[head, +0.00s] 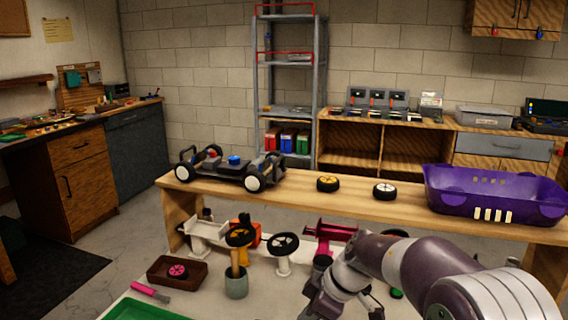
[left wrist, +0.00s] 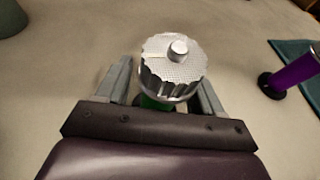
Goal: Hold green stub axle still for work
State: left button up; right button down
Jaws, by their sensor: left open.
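In the left wrist view, the open left gripper (left wrist: 164,72) has one finger on each side of a silver, knurled round part (left wrist: 172,68) with a small stud on top. A bit of green, which looks like the green stub axle (left wrist: 152,103), shows just below it, mostly hidden by the knurled part and the gripper body. A gap shows beside the left finger; contact at the right finger cannot be told. In the head view an arm of mine comes in from the lower right, its fingertips not clearly visible.
A purple cylinder with a black end (left wrist: 290,78) lies right, by a teal mat (left wrist: 292,50). In the head view, a grey-green cup (head: 236,287), a brown tray (head: 160,277) and a green tray (head: 140,311) occupy the near table. A car chassis (head: 225,172) and purple bin (head: 500,197) stand behind.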

pick_arm(q)
jog(key=v, duration=1.1)
jog(key=shift+a, duration=0.1)
jog(key=shift+s+a+r, duration=0.1)
jog(key=shift+s+a, duration=0.1)
jog(key=shift+s, duration=0.15)
